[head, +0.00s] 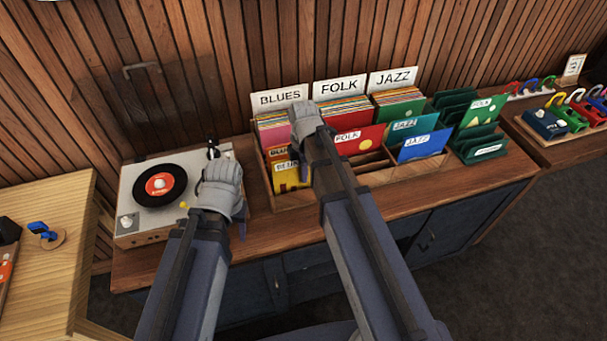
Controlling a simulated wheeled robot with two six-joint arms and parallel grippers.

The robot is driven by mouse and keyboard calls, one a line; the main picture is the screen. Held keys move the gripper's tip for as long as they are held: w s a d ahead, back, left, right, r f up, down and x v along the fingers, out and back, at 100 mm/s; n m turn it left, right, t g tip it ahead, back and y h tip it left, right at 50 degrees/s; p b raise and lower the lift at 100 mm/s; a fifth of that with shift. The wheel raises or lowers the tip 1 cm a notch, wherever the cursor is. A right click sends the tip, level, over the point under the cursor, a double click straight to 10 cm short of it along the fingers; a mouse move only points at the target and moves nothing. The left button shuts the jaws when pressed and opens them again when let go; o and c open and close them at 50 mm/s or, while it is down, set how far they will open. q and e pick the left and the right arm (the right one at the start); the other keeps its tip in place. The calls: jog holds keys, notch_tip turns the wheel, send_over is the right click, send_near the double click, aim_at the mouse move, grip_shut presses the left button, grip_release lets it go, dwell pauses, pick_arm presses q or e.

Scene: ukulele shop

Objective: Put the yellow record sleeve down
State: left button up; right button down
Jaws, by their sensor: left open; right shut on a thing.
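A yellow record sleeve (290,178) with a label reading partly "BLUE" stands low in the front of the blues column of the wooden record rack (385,181). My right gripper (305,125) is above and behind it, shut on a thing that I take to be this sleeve. The fingertips and the contact are hidden by the hand and forearm, which also cover the sleeve's right side.
A record player (135,228) with a black record stands on the left of the counter (270,232). Folk (368,138) and jazz (424,144) sleeves fill front parts of the rack; some front slots are empty. Dark green sleeves stand on the right. Bare counter lies in front.

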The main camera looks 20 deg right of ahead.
jog(key=shift+f+b, duration=0.55)
jog(key=shift+f, duration=0.1)
jog(key=c, duration=1)
grip_release()
jog(key=shift+r, duration=0.15)
notch_tip(320, 180, up, 13)
jog(key=p, duration=1.3)
jog(key=s+a+m, duration=0.3)
jog(key=s+m, duration=0.1)
jog(key=m, duration=0.1)
jog(key=s+a+m, duration=0.4)
jog(key=s, duration=0.1)
jog(key=s+a+m+h, duration=0.1)
jog(key=s+a+m, duration=0.2)
jog(key=s+m, duration=0.2)
jog(key=shift+s+a+r+m, duration=0.1)
jog(key=shift+s+a+m, duration=0.05)
jog(key=shift+a+m, duration=0.15)
